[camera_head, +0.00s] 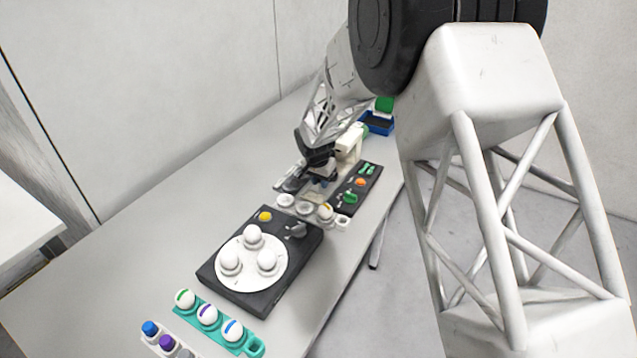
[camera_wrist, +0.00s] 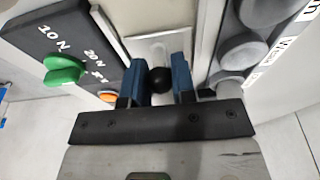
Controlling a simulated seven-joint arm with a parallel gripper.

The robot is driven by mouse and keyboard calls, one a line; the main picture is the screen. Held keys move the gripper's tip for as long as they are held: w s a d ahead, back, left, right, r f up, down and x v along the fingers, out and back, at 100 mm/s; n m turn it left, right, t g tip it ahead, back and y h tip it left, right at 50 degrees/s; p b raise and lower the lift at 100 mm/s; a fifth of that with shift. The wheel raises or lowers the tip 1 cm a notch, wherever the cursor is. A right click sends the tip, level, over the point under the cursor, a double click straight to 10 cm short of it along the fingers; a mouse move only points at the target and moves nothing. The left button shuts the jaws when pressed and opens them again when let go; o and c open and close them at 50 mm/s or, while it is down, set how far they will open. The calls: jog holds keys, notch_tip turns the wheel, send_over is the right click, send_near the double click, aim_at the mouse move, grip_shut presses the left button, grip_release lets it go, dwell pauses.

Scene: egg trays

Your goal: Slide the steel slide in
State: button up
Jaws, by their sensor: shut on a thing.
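In the wrist view, my gripper (camera_wrist: 159,64) has its two blue fingers on either side of a round black knob (camera_wrist: 160,81) and is shut on it. The pale steel slide (camera_wrist: 160,44) lies flat just beyond the knob, between raised edges. How far in the slide sits cannot be told. In the head view, my gripper (camera_head: 323,182) is low over the far part of the table, beside a cream-coloured upright device (camera_head: 349,143). My wrist hides most of the slide there.
A black panel (camera_wrist: 60,30) with a green knob (camera_wrist: 63,70) and an orange button (camera_wrist: 107,96) stands close on the left. Grey round cups (camera_wrist: 240,47) stand close on the right. A black box (camera_head: 278,290) with white eggs on its disc stands nearer, beyond a teal egg tray (camera_head: 256,346).

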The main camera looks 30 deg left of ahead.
jog(key=shift+w, duration=3.2)
jog(key=o, duration=0.7)
jog(key=shift+o, duration=0.2)
jog(key=shift+r, duration=0.1)
jog(key=shift+r, duration=2.95)
jog(key=shift+r, duration=0.1)
notch_tip(320, 180, up, 8)
